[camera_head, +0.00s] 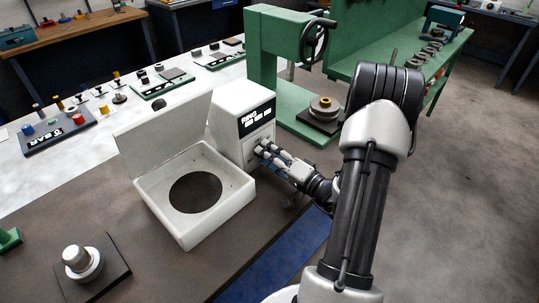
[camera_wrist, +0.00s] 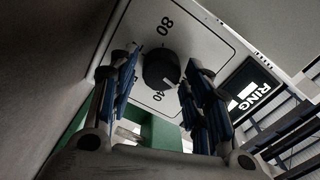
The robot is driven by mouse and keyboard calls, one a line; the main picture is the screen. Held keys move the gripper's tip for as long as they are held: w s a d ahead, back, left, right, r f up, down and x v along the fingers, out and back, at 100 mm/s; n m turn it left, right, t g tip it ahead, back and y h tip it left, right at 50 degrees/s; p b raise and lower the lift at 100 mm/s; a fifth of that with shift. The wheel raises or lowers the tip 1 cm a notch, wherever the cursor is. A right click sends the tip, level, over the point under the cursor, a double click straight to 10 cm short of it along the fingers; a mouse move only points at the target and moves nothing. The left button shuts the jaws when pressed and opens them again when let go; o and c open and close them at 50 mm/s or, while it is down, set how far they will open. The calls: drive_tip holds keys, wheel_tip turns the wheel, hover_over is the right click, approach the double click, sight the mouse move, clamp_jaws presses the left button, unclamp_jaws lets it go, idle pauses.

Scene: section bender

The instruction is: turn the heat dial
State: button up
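The heat dial (camera_wrist: 161,70) is a round black knob on a pale panel marked with numbers, one reading 80. In the wrist view it sits between the two fingers of my gripper (camera_wrist: 160,75). The fingers are spread apart, one on each side of the dial, with a gap at the right finger. Whether the left finger touches it I cannot tell. In the head view my gripper (camera_head: 262,150) is at the front of the white heater unit (camera_head: 230,112), below its dark label. The gripper hides the dial there.
A white open-lidded box (camera_head: 152,195) with a round dark hole adjoins the heater on the left. A green press (camera_head: 268,60) stands behind, with a stacked ring part (camera_head: 323,108) on a dark block. A metal cylinder (camera_head: 78,260) stands on a dark plate at the front left.

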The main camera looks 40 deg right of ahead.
drive_tip(key=shift+o, duration=0.7)
drive_tip(key=s, duration=0.8)
drive_tip(key=s+d, duration=0.1)
drive_tip(key=s, duration=0.3)
drive_tip(key=shift+r, duration=0.1)
